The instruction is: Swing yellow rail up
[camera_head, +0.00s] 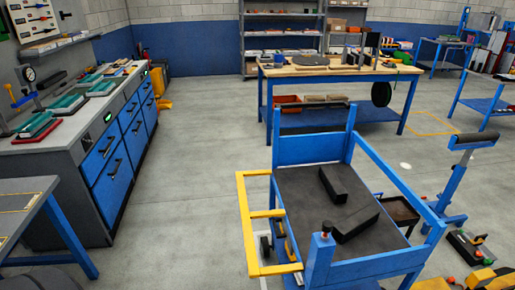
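The yellow rail (247,225) is on the left side of a blue-framed cart (312,150). It is a ladder-like frame, with one long bar on the outside and short crossbars running back to the cart. It sticks out to the left, away from the posts; I cannot tell its exact tilt. A blue rail (395,181) runs raised along the cart's right side. A front corner post (320,258) carries a black knob with a red part. Neither of my grippers shows in the head view.
Two black blocks (346,184) (357,225) lie on the cart's dark deck (300,190). A workbench (330,73) stands behind it, a blue-drawer cabinet (102,165) to the left. A blue stand (455,185) is close on the right. Floor (190,200) left of the cart is clear.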

